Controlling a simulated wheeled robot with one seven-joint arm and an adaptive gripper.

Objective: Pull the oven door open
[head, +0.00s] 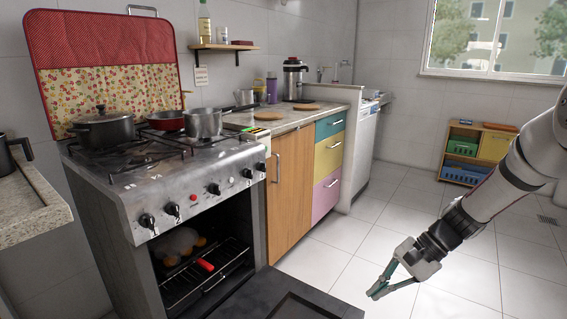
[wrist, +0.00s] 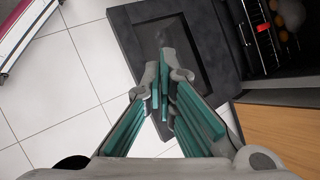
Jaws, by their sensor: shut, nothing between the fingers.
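The oven (head: 197,219) stands at the left in the head view, with its cavity exposed. The oven door (head: 290,301) is folded down, lying low and roughly flat in front of the cavity; part of it is cut off by the bottom edge. In the wrist view the dark door (wrist: 190,45) with its inner panel lies beyond my fingertips. My gripper (head: 373,295) is shut and empty, to the right of the door in the head view. In the wrist view the fingertips (wrist: 164,85) meet over the image of the door; I cannot tell whether they touch it.
Inside the oven are a wire rack (head: 208,280), a red item (head: 205,265) and a pale round thing. Pots (head: 203,123) stand on the stovetop. A wooden cabinet (head: 289,191) and coloured drawers (head: 328,155) adjoin the oven. The tiled floor (head: 400,205) is clear.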

